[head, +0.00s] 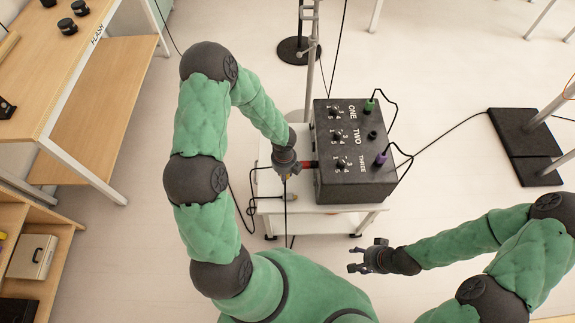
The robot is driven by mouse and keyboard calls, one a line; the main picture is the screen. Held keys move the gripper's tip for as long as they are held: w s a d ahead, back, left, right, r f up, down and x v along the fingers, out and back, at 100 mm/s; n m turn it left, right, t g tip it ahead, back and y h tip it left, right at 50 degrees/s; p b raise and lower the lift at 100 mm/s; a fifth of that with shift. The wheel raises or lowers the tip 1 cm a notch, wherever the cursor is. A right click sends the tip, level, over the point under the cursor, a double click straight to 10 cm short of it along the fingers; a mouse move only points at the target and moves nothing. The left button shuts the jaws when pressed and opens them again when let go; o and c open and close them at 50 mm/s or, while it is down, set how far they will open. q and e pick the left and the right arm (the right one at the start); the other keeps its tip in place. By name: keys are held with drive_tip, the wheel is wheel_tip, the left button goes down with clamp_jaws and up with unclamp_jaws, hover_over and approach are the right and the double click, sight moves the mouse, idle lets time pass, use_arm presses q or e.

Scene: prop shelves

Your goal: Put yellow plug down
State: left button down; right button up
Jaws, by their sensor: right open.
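A black control box (355,180) marked ONE, TWO and THREE stands on a small white cart (325,208). A small yellowish plug (291,197) shows at the cart's left side, just below my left gripper (287,175), with a black cable near it. My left gripper is beside the box's left face, pointing down. Its fingers are too small and dark to tell whether they are open or touch the plug. My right gripper (356,257) is open and empty, below and apart from the cart.
A green plug (369,106) and a purple plug (381,159) sit on the box's right side, with black cables. A red part (309,164) shows at its left face. Wooden tables (110,100) stand at left, black stand bases (525,147) at right.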

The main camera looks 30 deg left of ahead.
use_arm(q)
drive_tip(key=w+a+f+b, duration=0.1)
drive_tip(key=w+a+f, duration=0.1)
drive_tip(key=w+f, duration=0.1)
drive_tip(key=w+a+f, duration=0.2)
drive_tip(key=w+f, duration=0.1)
drive_tip(key=w, duration=0.2)
drive_tip(key=w+a+f+b, duration=0.1)
drive_tip(key=w+a+f, duration=0.1)
drive_tip(key=w+f, duration=0.1)
drive_tip(key=shift+w+f+b, duration=0.3)
drive_tip(key=shift+w+b, duration=0.05)
drive_tip(key=shift+w, duration=0.2)
drive_tip(key=shift+w+f, duration=0.1)
drive_tip(key=shift+f, duration=0.05)
drive_tip(key=shift+w+f+b, duration=0.15)
drive_tip(key=shift+f+b, duration=0.7)
drive_tip(key=shift+f, duration=0.75)
drive_tip(key=shift+f, duration=0.2)
drive_tip(key=c, duration=0.9)
unclamp_jaws()
drive_tip(key=shift+c, duration=0.2)
